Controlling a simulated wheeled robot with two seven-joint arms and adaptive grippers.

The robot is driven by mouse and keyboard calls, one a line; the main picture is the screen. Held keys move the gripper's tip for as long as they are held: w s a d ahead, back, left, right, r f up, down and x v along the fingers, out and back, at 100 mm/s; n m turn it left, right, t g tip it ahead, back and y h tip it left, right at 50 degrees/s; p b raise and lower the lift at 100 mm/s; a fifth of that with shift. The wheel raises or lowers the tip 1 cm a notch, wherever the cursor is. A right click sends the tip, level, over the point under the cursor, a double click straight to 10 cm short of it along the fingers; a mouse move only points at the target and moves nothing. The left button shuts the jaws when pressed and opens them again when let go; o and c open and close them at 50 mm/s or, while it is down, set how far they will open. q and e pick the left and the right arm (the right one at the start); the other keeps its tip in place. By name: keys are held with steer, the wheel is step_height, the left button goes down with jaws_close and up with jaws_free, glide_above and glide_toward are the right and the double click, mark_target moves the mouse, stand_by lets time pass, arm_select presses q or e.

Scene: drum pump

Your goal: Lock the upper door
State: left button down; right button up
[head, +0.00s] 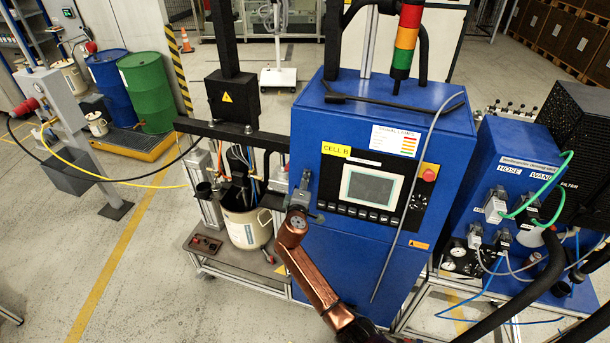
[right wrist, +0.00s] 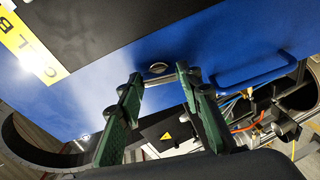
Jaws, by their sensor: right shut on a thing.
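The upper door (head: 331,178) is the blue panel with the yellow CELL B label and the screen on the cabinet. In the head view it looks flush with the cabinet. The right wrist view shows its blue face (right wrist: 110,95) close up, with a round metal lock (right wrist: 157,69) near its edge. My right gripper (right wrist: 158,82) has its green fingers on either side of a small metal lock handle (right wrist: 163,79) and is shut on it. The handle's exact angle is hard to tell. In the head view my right gripper (head: 301,193) is at the door's left edge. My left gripper is not in view.
A blue handle (right wrist: 250,75) sticks out beside the lock. A grey cable (head: 413,190) hangs in front of the cabinet. A cream drum (head: 246,228) stands left of it on a metal cart. A blue hose box (head: 520,150) stands at right.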

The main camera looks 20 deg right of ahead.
steer(key=shift+a+r+n+p, duration=0.1)
steer(key=shift+r+n+p, duration=0.05)
steer(key=shift+n+p, duration=0.9)
steer(key=o, duration=1.1)
steer(key=shift+o, duration=0.3)
steer(key=v, duration=1.2)
